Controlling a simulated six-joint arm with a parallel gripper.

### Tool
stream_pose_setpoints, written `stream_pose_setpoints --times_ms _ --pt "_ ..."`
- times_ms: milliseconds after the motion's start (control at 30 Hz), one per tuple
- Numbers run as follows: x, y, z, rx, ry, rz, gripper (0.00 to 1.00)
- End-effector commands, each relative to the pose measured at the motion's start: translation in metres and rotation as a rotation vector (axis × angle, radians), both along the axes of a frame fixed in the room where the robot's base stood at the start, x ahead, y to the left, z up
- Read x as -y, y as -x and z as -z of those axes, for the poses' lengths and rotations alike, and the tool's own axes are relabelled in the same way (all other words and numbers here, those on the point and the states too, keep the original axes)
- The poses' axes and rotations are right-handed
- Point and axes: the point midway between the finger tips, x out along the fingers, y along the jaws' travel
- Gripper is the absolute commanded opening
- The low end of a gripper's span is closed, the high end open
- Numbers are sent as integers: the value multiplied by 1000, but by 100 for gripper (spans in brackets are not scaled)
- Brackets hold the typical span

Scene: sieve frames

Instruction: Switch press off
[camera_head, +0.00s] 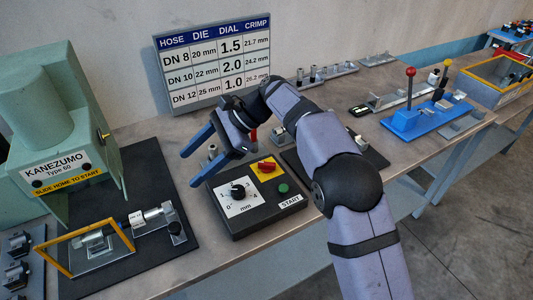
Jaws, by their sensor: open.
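The press (30,120) is a green machine marked KANEZUMO at the left. A black control box (250,222) sits on the bench, right of the press. It carries a red rotary switch (266,168) on a yellow plate, a dial (238,191) on a white scale, and a green button (283,188) beside a START label. My gripper (188,170) is open and empty, its blue fingers pointing left and down. In the picture it lies above and left of the box, apart from the red switch. The switch's exact setting is too small to tell.
A clear guard with a yellow frame (70,238) and metal fittings stand before the press. A chart (213,63) leans on the wall. A blue fixture with a red-knobbed lever (410,72) stands right of my arm. Fittings line the bench's back.

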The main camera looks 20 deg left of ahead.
Motion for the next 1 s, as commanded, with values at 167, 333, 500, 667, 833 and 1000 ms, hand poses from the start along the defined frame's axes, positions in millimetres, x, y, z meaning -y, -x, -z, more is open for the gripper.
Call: stream_pose_setpoints --times_ms 167,333,500,667,833,1000 --pt "22 7 26 259 200 -121 64" --pt "76 -41 65 577 397 -255 64" --pt "121 -96 88 864 550 -458 64" --pt "134 -141 82 1094 611 -646 64" --pt "127 -155 76 1196 581 -751 64" --pt "127 -155 77 1197 578 -769 64"
